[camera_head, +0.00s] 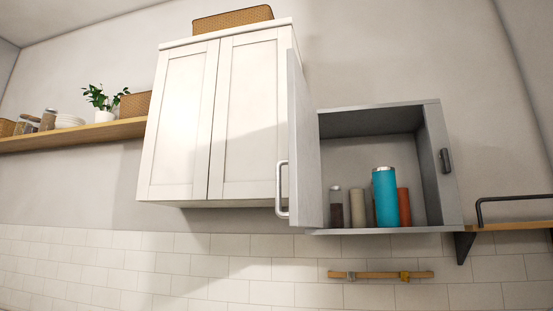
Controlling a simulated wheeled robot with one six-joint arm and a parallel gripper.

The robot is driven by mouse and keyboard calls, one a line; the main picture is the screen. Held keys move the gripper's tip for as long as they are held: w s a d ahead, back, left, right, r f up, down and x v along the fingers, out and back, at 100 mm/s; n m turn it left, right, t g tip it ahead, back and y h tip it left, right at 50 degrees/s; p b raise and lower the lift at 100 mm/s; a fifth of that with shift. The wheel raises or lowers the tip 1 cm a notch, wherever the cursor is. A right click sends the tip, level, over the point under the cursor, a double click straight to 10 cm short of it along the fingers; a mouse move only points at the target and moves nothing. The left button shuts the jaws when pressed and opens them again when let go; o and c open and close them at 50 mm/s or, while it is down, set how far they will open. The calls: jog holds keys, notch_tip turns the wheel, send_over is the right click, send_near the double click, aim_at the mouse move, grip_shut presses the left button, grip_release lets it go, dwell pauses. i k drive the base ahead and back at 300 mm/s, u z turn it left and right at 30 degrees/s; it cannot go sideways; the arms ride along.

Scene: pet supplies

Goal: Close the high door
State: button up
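A small grey wall cabinet (442,165) hangs at the right of the white cabinet. Its grey door (306,150) is hinged on the left side and stands wide open, swung out toward me. A pale bar handle (282,189) sits on the door's outer face, low down. Inside the cabinet stand a teal bottle (385,197), an orange container (404,206), a beige one (357,207) and a dark one (336,207). A dark latch piece (446,161) is on the cabinet's right side. My gripper is not in view.
A closed white two-door cabinet (215,115) is left of the open door, with a wicker basket (233,19) on top. A wooden shelf (75,134) runs left. A bracketed shelf (510,226) is at right, and a wooden rail (380,275) is below.

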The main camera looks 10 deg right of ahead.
aim_at(303, 161)
jog(key=u, duration=0.35)
jog(key=i, duration=1.2)
jog(key=z, duration=0.45)
